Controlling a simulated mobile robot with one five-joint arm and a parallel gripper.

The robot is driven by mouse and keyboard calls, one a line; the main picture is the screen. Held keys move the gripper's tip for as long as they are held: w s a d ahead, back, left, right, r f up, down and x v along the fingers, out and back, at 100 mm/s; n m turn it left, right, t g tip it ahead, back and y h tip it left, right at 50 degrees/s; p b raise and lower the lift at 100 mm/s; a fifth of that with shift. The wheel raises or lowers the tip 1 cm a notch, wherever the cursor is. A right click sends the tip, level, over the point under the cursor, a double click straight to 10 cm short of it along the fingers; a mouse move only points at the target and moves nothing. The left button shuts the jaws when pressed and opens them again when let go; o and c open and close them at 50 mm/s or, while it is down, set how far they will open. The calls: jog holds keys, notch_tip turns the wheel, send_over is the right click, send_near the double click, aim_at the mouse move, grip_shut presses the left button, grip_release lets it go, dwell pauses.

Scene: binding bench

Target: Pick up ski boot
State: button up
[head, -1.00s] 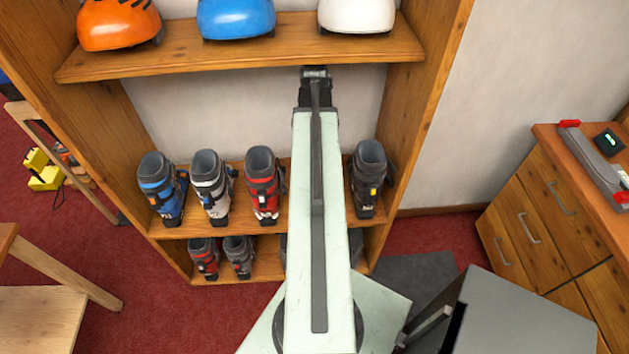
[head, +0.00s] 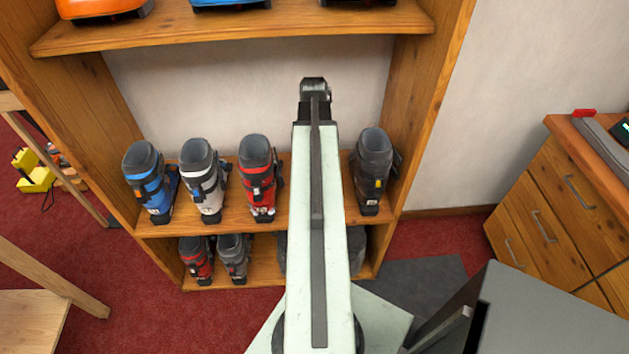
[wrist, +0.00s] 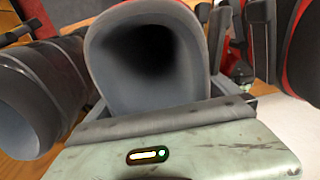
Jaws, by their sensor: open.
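Ski boots stand in a row on the middle shelf (head: 222,225): a blue one (head: 149,180), a white one (head: 203,180), a red one (head: 259,177) and a black one (head: 372,172). My arm covers the gap between the red and black boots. In the wrist view, a boot with a wide grey-lined opening (wrist: 150,60) fills the middle, right in front of my gripper (wrist: 155,103). Its shell colour is mostly hidden. A dark boot (wrist: 40,95) is at left and a red boot (wrist: 298,55) at right. My gripper is open, its fingertips largely hidden, and does not show in the head view.
Smaller boots (head: 197,260) stand on the lowest shelf. Helmets (head: 100,8) sit on the shelf above. The cabinet's right side panel (head: 428,110) is close to the black boot. A wooden drawer unit (head: 560,200) stands at right. Red carpet shows in front.

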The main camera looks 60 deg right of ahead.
jog(key=shift+f, duration=0.6)
jog(key=c, duration=1.7)
jog(key=shift+r, duration=0.1)
jog(key=shift+c, duration=0.2)
notch_tip(320, 180, up, 12)
jog(key=p, duration=1.2)
jog(key=shift+r+p, duration=0.2)
jog(key=shift+p, duration=0.1)
